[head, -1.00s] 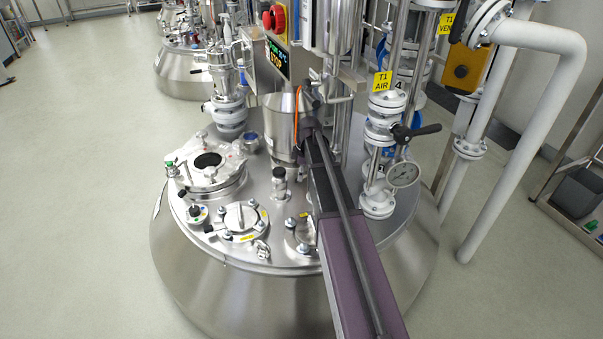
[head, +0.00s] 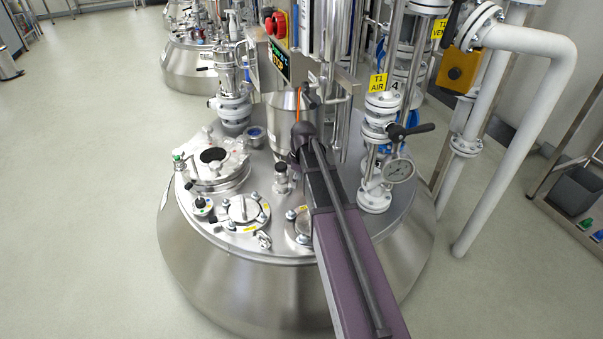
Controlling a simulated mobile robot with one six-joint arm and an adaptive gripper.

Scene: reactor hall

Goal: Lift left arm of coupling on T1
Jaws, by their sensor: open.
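The T1 vessel (head: 195,262) is a wide steel tank with a domed lid, in the middle of the head view. A yellow T1 AIR sign (head: 378,84) hangs by a white flanged valve line with a black handle (head: 410,130) and a round gauge (head: 399,170). I cannot make out the coupling or its left arm for sure. My purple and black arm reaches from the bottom edge over the lid and covers part of it. Its dark far joint stands in front of a steel canister (head: 281,112). My gripper does not show; it is hidden beyond the arm.
Thick white pipes (head: 545,110) rise at the right. A second tank (head: 190,70) stands behind. The floor at left is mostly clear.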

